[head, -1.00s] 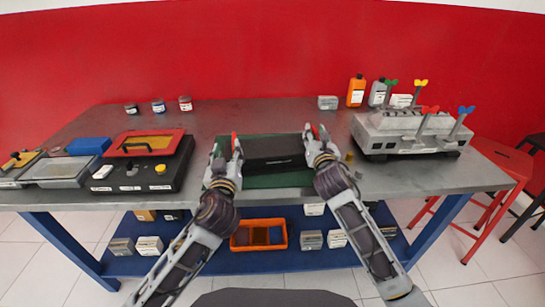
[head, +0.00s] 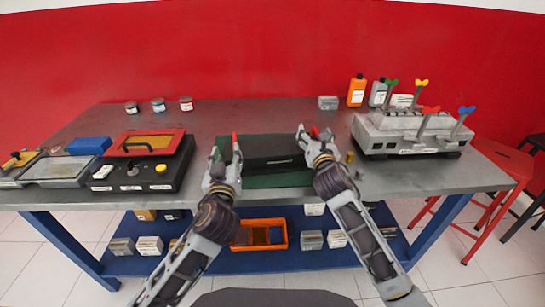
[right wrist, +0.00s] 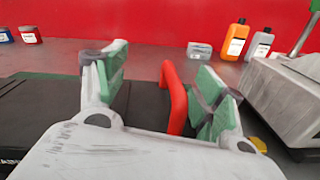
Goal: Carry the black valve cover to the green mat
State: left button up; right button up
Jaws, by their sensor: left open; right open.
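The black valve cover (head: 275,150) lies over the green mat (head: 280,181) at the middle of the bench, with mat showing along its front and back. It has a red handle at each end: the left handle (head: 235,141) and the right handle (head: 315,132). My left gripper (head: 225,155) is open at the cover's left end, by the left handle. My right gripper (head: 314,134) is open at the right end. In the right wrist view its green-padded fingers (right wrist: 160,90) stand apart on either side of the red handle (right wrist: 173,97). The cover (right wrist: 50,112) extends left there.
A grey engine head (head: 410,130) with coloured levers stands to the right. A black case with a red-framed top (head: 150,150) stands to the left. Bottles (head: 357,90) and small jars (head: 158,105) line the back. Bare bench lies behind the mat.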

jog(key=shift+s+d, duration=0.1)
jog(key=shift+s, duration=0.05)
jog(key=shift+s+d, duration=0.15)
jog(key=shift+s, duration=1.8)
jog(key=shift+s+d, duration=0.2)
jog(key=shift+s, duration=1.75)
jog(key=shift+s+d, duration=0.15)
jog(key=shift+s, duration=1.8)
pick_arm(q)
jog(key=shift+s, duration=0.15)
pick_arm(e)
jog(key=shift+s, duration=0.15)
